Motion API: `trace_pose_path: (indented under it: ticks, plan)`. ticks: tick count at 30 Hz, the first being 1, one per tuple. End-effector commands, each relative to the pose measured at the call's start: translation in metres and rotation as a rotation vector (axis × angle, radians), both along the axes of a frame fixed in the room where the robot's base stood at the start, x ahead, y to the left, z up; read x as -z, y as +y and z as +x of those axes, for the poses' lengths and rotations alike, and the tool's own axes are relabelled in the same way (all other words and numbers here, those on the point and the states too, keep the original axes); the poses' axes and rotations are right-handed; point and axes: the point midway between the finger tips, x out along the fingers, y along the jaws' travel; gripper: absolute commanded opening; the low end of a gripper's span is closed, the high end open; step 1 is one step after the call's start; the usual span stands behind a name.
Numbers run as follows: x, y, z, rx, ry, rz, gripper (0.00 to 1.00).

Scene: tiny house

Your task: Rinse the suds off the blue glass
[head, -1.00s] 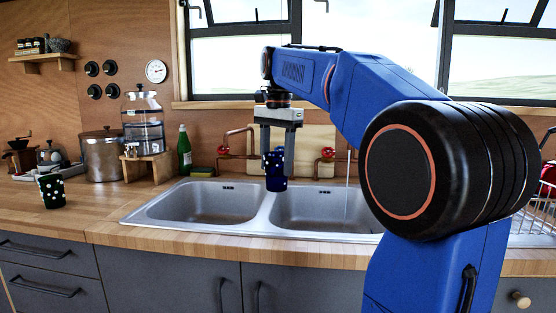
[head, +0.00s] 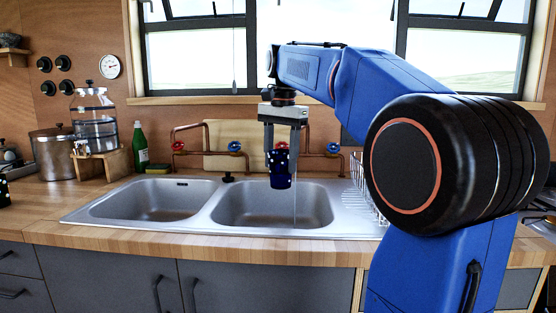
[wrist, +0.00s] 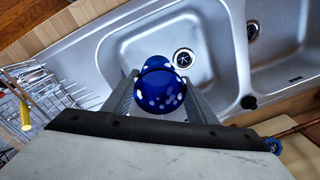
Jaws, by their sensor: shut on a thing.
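The blue glass (head: 280,178), dotted with white suds spots, is held upright above the right sink basin (head: 247,208). My gripper (head: 281,150) is shut on it, one finger on each side. In the wrist view the glass (wrist: 160,88) sits between the fingers, with the basin and its drain (wrist: 183,58) below.
Copper pipes with red and blue tap handles (head: 235,146) run behind the sink. A green bottle (head: 140,146) stands behind the left basin (head: 150,200). A wire dish rack (wrist: 45,85) is beside the right basin. A dark spotted cup (head: 4,190) is at the far left.

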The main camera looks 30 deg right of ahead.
Motion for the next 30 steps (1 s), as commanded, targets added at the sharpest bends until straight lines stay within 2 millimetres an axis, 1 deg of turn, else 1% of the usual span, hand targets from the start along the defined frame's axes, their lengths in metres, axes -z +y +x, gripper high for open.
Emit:
trace_pose_path:
  ticks: [30]
  plan:
    - [0.015,-0.063,0.044,0.002,0.0,0.0,0.23]
